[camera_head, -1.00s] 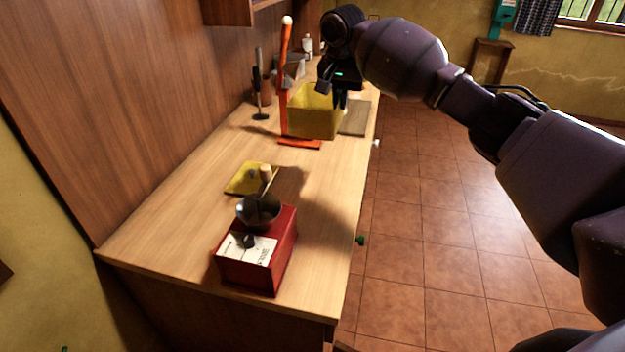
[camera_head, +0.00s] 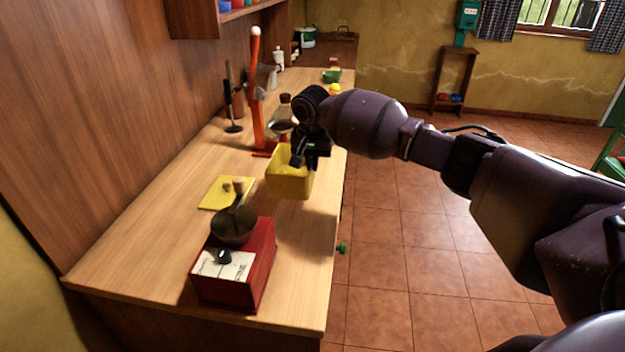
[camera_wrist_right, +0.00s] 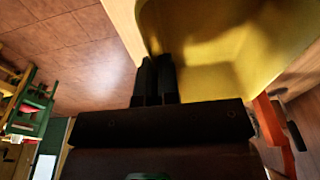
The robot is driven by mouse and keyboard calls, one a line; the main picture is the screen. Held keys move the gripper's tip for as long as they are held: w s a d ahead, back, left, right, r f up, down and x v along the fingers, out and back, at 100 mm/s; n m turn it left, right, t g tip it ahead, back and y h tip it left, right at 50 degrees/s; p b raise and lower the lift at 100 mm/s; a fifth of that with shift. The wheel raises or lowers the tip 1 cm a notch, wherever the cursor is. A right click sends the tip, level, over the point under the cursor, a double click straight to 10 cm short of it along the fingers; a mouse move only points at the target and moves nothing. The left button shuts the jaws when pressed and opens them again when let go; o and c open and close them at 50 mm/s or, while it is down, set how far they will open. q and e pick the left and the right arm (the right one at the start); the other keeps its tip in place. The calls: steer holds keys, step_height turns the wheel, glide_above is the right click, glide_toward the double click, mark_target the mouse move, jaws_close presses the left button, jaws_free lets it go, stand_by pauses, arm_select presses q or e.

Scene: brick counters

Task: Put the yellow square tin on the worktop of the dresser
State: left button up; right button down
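The yellow square tin (camera_head: 289,184) is open-topped and roughly upright over the right side of the dresser's wooden worktop (camera_head: 165,250). A shadow shows on the worktop near it; I cannot tell exactly how high it is. My right gripper (camera_head: 301,160) is at the tin's upper rim in the head view. In the right wrist view my fingers (camera_wrist_right: 155,65) are close together on the wall of the yellow tin (camera_wrist_right: 205,85), whose inside shows. The tin's far side is partly hidden by the gripper. My left gripper is in neither view.
A red coffee grinder (camera_head: 240,280) with a metal bowl stands at the front. A yellow flat square (camera_head: 214,194) with small items lies behind it. A red-orange upright tool (camera_head: 257,100), a glass bottle (camera_head: 283,112) and dark utensils (camera_head: 232,100) stand farther back. The left front worktop is clear.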

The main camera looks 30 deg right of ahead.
mark_target(313, 178)
step_height(313, 178, down, 5)
steer(key=shift+f+b, duration=0.1)
steer(key=shift+b, duration=0.3)
steer(key=shift+f, duration=0.1)
steer(key=c, duration=1.4)
jaws_free()
steer(key=shift+o, duration=0.2)
